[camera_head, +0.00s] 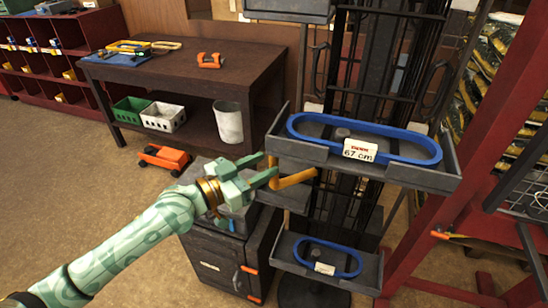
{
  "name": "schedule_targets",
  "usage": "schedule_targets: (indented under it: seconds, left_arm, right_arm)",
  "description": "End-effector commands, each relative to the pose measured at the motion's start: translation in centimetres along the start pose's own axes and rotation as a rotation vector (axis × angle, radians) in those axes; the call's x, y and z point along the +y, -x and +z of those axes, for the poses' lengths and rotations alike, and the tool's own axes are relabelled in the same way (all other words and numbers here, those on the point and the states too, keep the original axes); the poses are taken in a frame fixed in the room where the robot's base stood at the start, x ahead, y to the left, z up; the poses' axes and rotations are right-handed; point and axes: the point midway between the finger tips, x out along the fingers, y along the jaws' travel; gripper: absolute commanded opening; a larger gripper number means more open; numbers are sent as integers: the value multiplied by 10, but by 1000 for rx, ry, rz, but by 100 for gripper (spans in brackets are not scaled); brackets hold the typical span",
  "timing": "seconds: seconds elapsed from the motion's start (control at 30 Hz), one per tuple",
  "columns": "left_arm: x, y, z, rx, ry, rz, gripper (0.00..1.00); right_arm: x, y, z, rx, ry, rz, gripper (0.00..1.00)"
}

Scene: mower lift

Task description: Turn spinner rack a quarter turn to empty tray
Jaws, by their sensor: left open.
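The dark spinner rack (345,215) stands right of centre, with trays on a black wire column. Its upper tray (448,178) holds a blue oval loop (425,160) with a "67 cm" tag (360,150). A lower tray (350,286) holds another blue loop (356,262) with a tag. A bent yellow-orange handle (297,179) sticks out left below the upper tray. My green left gripper (268,165) is open, its fingertips at the handle's upturned end; I cannot tell whether they touch it. My right gripper is out of view.
A dark workbench (185,72) at the back left carries an orange tool (210,60). A dark cabinet (215,250) stands below my gripper. A red frame (425,240) stands close on the right. The floor at left is mostly clear.

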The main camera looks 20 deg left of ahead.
Motion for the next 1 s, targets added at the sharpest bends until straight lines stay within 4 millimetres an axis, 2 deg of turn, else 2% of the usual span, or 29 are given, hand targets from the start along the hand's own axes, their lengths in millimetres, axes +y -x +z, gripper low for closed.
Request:
schedule_targets:
  seconds: [0.1, 0.2, 0.57, 0.6, 0.73, 1.0]
  left_arm:
    - [0, -22, -1, 3, 2, -1, 41]
    - [0, -33, 0, 1, 1, -1, 41]
    - [0, -40, 1, -1, 0, 0, 41]
    - [0, -40, 1, -1, 0, 0, 38]
    - [0, -40, 1, -1, 0, 0, 2]
    - [1, -42, 0, -1, 0, -1, 0]
  right_arm:
    - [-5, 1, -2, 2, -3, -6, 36]
    - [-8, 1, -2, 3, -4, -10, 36]
    - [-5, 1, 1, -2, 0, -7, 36]
    - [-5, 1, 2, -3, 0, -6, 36]
    - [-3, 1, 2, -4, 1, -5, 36]
    - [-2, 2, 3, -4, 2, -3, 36]
